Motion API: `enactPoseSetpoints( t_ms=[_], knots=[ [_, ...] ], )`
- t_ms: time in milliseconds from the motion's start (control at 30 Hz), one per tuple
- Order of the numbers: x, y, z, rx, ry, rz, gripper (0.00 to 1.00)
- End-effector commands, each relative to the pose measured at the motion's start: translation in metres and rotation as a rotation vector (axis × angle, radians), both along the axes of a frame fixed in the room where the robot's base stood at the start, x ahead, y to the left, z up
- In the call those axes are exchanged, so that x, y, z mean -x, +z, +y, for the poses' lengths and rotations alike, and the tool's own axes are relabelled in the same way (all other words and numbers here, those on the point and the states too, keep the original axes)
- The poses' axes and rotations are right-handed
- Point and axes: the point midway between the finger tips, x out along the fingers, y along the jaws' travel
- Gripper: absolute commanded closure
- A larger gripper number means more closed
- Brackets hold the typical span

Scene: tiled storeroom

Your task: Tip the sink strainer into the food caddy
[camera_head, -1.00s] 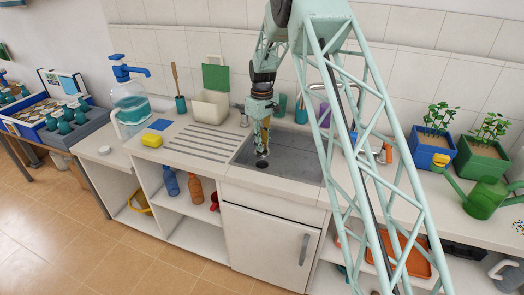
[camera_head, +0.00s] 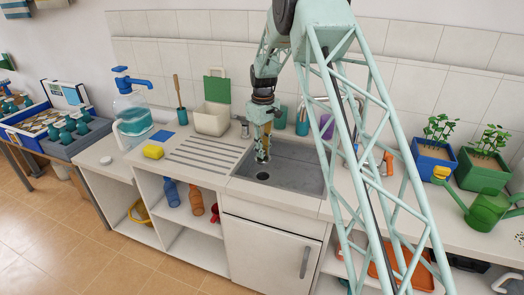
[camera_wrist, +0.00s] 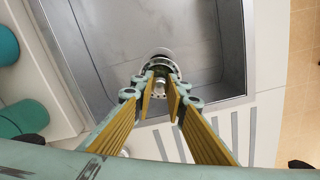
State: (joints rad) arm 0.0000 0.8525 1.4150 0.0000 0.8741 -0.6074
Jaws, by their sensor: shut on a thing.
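My gripper (camera_head: 262,158) hangs over the sink basin (camera_head: 300,176), pointing down. In the wrist view my gripper (camera_wrist: 172,92) has its yellow-padded fingers closed around the small knob of a round metal sink strainer (camera_wrist: 162,66). The fingers partly hide the strainer, and its contents cannot be made out. In the head view the dark drain (camera_head: 262,176) shows just below the fingertips. The food caddy (camera_head: 211,121) is a cream bin on the counter left of the sink, with its green lid (camera_head: 216,90) standing open.
A ribbed draining area (camera_head: 203,155), yellow sponge (camera_head: 153,152) and blue cloth (camera_head: 162,136) lie left of the sink. The tap (camera_head: 244,128) stands between caddy and basin. Teal cups (camera_head: 302,124) stand behind the basin. Planters (camera_head: 433,160) are at right.

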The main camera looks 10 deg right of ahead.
Motion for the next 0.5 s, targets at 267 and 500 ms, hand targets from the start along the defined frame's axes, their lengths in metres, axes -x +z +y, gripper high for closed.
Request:
enactPoseSetpoints(
  t_ms=[267,500],
  knots=[
    [0.011,0.006,0.000,0.000,-0.035,0.000,0.97],
    [0.044,0.020,0.000,0.001,-0.136,0.001,0.97]
  ],
)
